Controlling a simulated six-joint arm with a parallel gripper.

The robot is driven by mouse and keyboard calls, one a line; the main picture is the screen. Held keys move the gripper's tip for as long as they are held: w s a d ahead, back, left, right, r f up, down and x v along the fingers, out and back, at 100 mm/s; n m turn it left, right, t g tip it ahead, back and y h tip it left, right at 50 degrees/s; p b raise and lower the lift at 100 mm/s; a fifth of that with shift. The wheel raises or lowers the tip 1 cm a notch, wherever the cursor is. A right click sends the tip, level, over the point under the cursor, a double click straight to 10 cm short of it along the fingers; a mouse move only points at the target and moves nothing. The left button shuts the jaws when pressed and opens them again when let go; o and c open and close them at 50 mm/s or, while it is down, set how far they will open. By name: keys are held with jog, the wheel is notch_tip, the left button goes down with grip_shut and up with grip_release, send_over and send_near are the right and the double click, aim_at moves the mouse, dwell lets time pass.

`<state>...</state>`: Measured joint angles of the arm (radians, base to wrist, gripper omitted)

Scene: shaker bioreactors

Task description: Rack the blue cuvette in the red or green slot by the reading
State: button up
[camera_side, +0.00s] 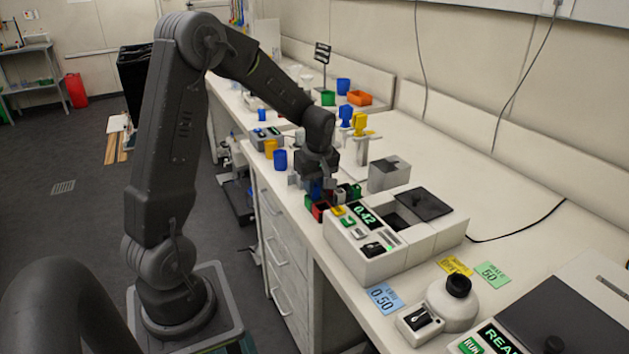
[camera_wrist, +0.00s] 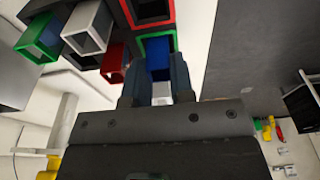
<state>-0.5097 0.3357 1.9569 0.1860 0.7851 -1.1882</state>
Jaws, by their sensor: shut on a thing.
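My gripper (camera_side: 318,180) is shut on the blue cuvette (camera_wrist: 158,58) and points down over the dark rack at the bench's front edge. In the wrist view the cuvette lies between the fingertips (camera_wrist: 155,85), its far end at the green-rimmed slot (camera_wrist: 143,42). I cannot tell how deep it is in that slot. The red-rimmed slot (camera_wrist: 172,8) is beside it, away from the gripper. The reader (camera_side: 365,258) shows 0.42 on its display (camera_side: 365,214). A blue card (camera_side: 382,298) reading 0.50 lies in front of it.
Green (camera_wrist: 40,38), white (camera_wrist: 88,27) and red (camera_wrist: 114,62) cuvettes stand close beside the gripper. A grey box (camera_side: 388,177) stands behind the rack. The back right of the bench is clear.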

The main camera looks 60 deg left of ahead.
jog(key=shift+f, duration=0.1)
jog(key=o, duration=0.8)
notch_tip(320, 180, up, 7)
dwell(0.9)
